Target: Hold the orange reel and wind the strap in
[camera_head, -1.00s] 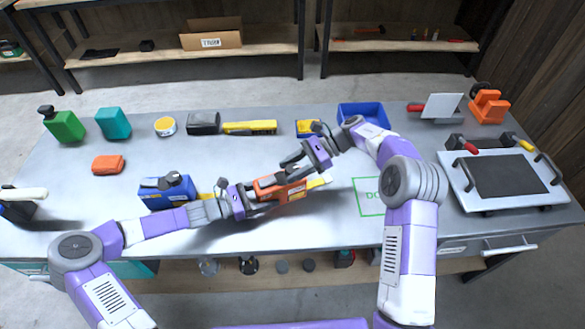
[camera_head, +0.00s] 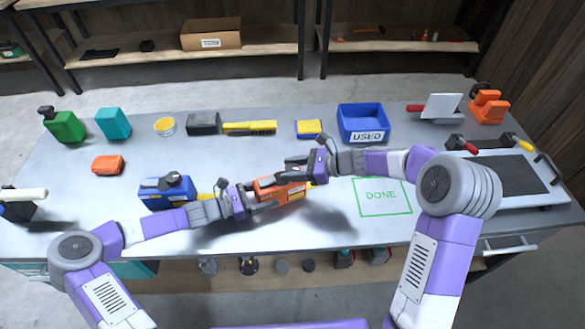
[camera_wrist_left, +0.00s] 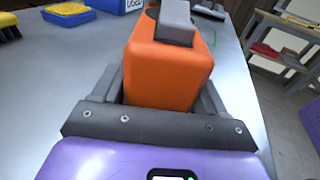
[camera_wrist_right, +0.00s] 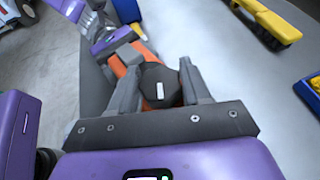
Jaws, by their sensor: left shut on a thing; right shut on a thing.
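The orange reel (camera_head: 267,188) is held just above the middle of the workbench. My left gripper (camera_head: 247,198) is shut on its left end; the left wrist view shows the orange body (camera_wrist_left: 168,70) between the fingers, with a grey part on top. My right gripper (camera_head: 301,171) is shut on a dark round knob (camera_wrist_right: 160,87) at the reel's upper right; the knob has a white mark. How much strap is out cannot be told.
A green DONE outline (camera_head: 382,196) on the bench to the right is empty. A blue USED bin (camera_head: 362,124) stands behind it. A yellow brush (camera_head: 249,128) and sponge (camera_head: 309,129) lie behind.

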